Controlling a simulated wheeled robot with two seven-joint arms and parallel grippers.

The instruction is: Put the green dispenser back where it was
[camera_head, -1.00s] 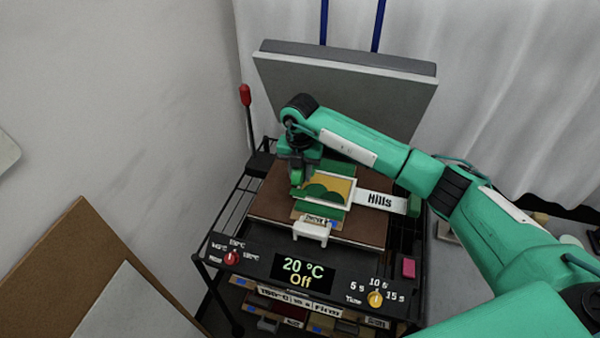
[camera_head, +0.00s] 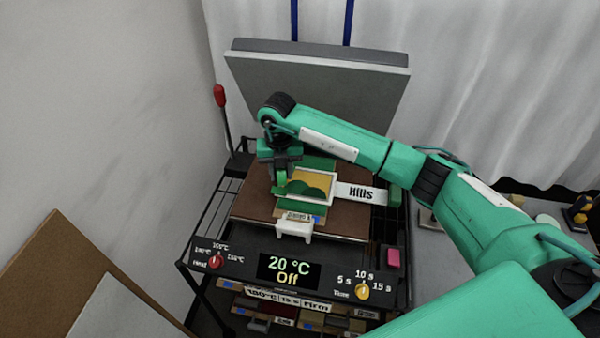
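My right gripper (camera_head: 281,184) points down at the left edge of a film picture (camera_head: 312,187) with green hills on yellow in a white frame. Its fingertips are small and green against green, so I cannot tell whether they are open or hold something. A green block (camera_head: 395,196) stands at the right end of a white strip marked "Hills" (camera_head: 358,193); it may be the green dispenser, but I cannot tell for sure. My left gripper is out of view.
The picture lies on a brown press bed (camera_head: 250,207) under a raised grey plate (camera_head: 310,92). A red-tipped lever (camera_head: 220,97) stands at left. The front panel display (camera_head: 289,271) reads "20 °C Off". A pink block (camera_head: 393,258) sits at right. A yellow-black object (camera_head: 578,211) is at far right.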

